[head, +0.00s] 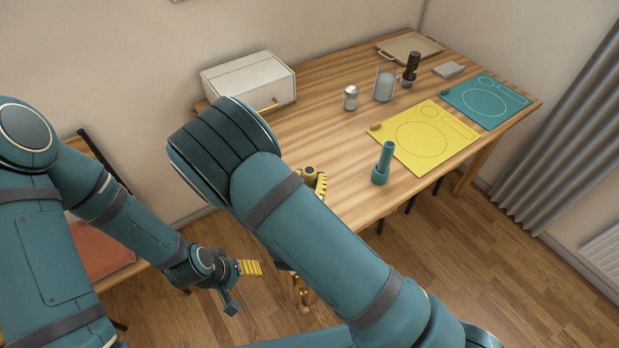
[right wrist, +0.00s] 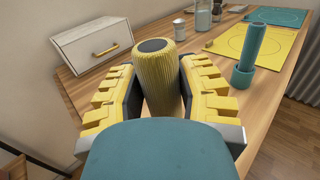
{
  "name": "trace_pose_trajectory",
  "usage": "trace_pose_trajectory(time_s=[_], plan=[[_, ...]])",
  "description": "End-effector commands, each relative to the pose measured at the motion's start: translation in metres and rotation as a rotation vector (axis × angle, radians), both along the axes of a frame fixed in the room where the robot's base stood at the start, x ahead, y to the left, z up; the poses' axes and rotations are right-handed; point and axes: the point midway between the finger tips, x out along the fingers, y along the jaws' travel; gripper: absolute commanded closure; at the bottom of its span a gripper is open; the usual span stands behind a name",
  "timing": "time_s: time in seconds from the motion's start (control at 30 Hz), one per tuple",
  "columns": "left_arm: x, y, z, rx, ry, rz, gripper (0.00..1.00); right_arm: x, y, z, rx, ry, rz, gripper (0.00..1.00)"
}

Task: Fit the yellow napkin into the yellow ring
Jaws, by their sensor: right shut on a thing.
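The yellow napkin (right wrist: 162,82) is a ribbed upright roll with a dark top. My right gripper (right wrist: 164,100) is shut on it, one yellow-padded finger on each side, above the table. In the head view the napkin's top (head: 309,172) shows beside my right gripper (head: 318,184), mostly hidden by my right arm. A small olive-yellow piece (head: 375,127), which may be the yellow ring, lies at the near left corner of the yellow mat; it also shows in the right wrist view (right wrist: 209,43). My left gripper (head: 243,286) is open and empty, low beside the table.
A teal roll in a teal ring (head: 382,166) stands upright near the table's front edge. Behind are a yellow mat (head: 440,143), teal mat (head: 505,112), shaker (head: 351,98), glass jug (head: 385,84), dark mill (head: 411,70) and tray (head: 391,48). A white drawer box (head: 235,80) stands at left.

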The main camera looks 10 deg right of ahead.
Motion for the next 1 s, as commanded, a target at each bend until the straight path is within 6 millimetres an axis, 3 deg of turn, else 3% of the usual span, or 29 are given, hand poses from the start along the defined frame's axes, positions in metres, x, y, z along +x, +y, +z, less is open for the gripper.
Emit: trace_pose_trajectory(time_s=[1.0], plan=[[0.0,0.0,-0.008,0.0,0.0,0.0,0.36,0.0,0.0,-0.011,0.001,0.0,0.004,1.0]])
